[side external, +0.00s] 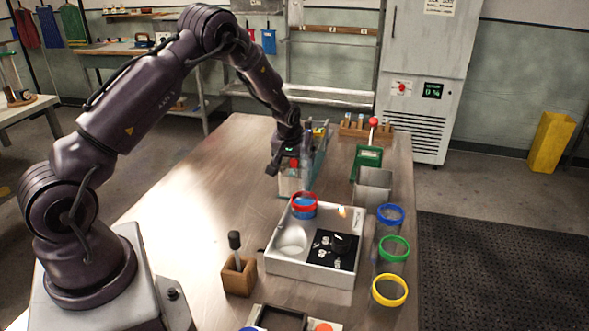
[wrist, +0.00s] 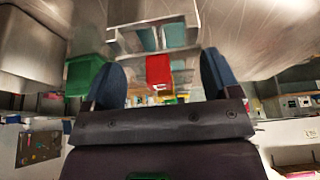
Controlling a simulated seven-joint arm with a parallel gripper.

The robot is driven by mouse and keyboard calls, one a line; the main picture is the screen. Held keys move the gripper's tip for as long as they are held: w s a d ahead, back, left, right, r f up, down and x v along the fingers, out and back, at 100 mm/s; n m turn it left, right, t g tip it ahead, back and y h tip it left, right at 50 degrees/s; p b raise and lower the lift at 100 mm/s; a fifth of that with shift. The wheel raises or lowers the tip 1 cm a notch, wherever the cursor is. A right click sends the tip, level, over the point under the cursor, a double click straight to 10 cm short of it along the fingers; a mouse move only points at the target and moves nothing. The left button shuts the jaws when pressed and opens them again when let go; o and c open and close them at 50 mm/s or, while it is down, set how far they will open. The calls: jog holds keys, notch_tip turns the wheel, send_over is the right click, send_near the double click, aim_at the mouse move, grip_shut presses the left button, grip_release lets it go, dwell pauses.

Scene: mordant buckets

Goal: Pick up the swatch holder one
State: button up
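I cannot tell for certain which thing is the swatch holder. A pale, partly clear container (side external: 291,184) with a red piece (side external: 294,163) at its top stands on the table right under my gripper (side external: 288,158). Behind it is a long holder (side external: 319,150) with teal and yellow pieces, partly hidden by my arm. In the wrist view my gripper (wrist: 161,82) has its two blue-grey fingers wide apart. A red piece (wrist: 159,70) shows between them, below a pale frame with teal panels (wrist: 175,36). I see no contact with the fingers.
A green device (side external: 366,163) and a grey bin (side external: 373,186) stand right of my gripper.

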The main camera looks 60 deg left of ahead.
jog(key=shift+r, duration=0.15)
jog(key=shift+c, duration=0.3)
jog(key=r, duration=0.9)
jog(key=shift+w+d+r, duration=0.1)
jog(key=shift+w+d, duration=0.1)
jog(key=shift+d, duration=0.15)
jog(key=w+d+m, duration=0.2)
jog(key=w+d, duration=0.3)
jog(key=d, duration=0.7)
jog(key=w+d+r+m+t+h, duration=0.1)
jog(key=w+d, duration=0.4)
jog(key=d, duration=0.8)
jog(key=shift+d+m, duration=0.2)
jog(key=shift+m, duration=0.6)
jog(key=shift+w, duration=0.1)
jog(key=shift+f, duration=5.5)
jog(key=shift+r, duration=0.25)
